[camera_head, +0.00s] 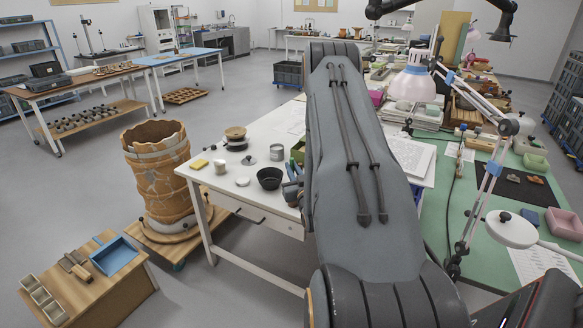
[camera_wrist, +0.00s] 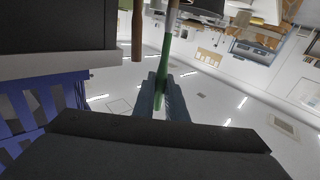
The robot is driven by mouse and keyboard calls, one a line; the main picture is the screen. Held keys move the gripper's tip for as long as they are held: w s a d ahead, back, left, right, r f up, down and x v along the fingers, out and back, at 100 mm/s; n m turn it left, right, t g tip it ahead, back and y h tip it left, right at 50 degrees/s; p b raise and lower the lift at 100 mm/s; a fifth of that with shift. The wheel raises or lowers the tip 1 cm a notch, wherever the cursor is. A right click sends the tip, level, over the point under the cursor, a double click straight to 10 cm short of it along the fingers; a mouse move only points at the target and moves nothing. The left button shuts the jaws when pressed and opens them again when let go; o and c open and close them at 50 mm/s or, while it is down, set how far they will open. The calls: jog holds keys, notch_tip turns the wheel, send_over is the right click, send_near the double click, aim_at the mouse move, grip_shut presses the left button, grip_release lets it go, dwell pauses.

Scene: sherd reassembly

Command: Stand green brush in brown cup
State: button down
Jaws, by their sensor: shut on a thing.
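In the wrist view my gripper (camera_wrist: 162,85) is shut on the green brush (camera_wrist: 161,72), a slim green handle that runs up between the fingers. The brush's far end goes out of the top of that view. In the head view only a bit of my gripper shows at the left edge of my arm, over the white table, and the brush is hidden. I cannot make out the brown cup for certain in either view; my arm covers much of the table. A brown stick (camera_wrist: 138,30) hangs beside the brush in the wrist view, apart from it.
On the white table (camera_head: 237,190) stand a black bowl (camera_head: 269,178), a grey tin (camera_head: 277,152), a white cup (camera_head: 219,167), and a brown-topped round thing (camera_head: 235,133). A large cracked pot (camera_head: 160,180) stands left of it. A green mat (camera_head: 450,225) with a lamp lies right.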

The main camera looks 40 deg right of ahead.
jog(key=shift+f+b, duration=1.35)
jog(key=shift+f, duration=0.9)
jog(key=c, duration=1.7)
grip_release()
jog(key=shift+s, duration=0.1)
jog(key=b+v, duration=0.2)
jog(key=v, duration=0.5)
jog(key=shift+s+a, duration=0.15)
jog(key=shift+s, duration=0.1)
